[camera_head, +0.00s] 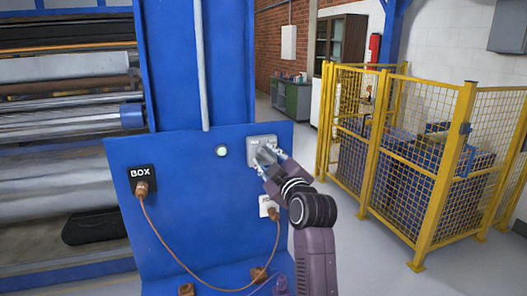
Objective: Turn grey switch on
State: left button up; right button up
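A grey switch box (253,142) is mounted on the blue panel (185,155), near its upper right. My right gripper (264,155) is right in front of the box and covers its lower and right parts. The switch lever itself is hidden or too small to make out, so its position cannot be told. The gripper's fingers look somewhat apart, but the frame is too small to show whether they touch or hold anything. My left gripper is not in view.
A black BOX socket (142,178) with an orange plug and cable (184,262) is on the panel's left. A white socket (268,206) sits below the grey box. A yellow mesh fence (415,150) stands at right. Rollers (70,120) are at left.

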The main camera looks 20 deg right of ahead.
aim_at(266, 155)
jog(key=shift+w+p, duration=0.3)
jog(key=shift+w, duration=1.1)
grip_shut()
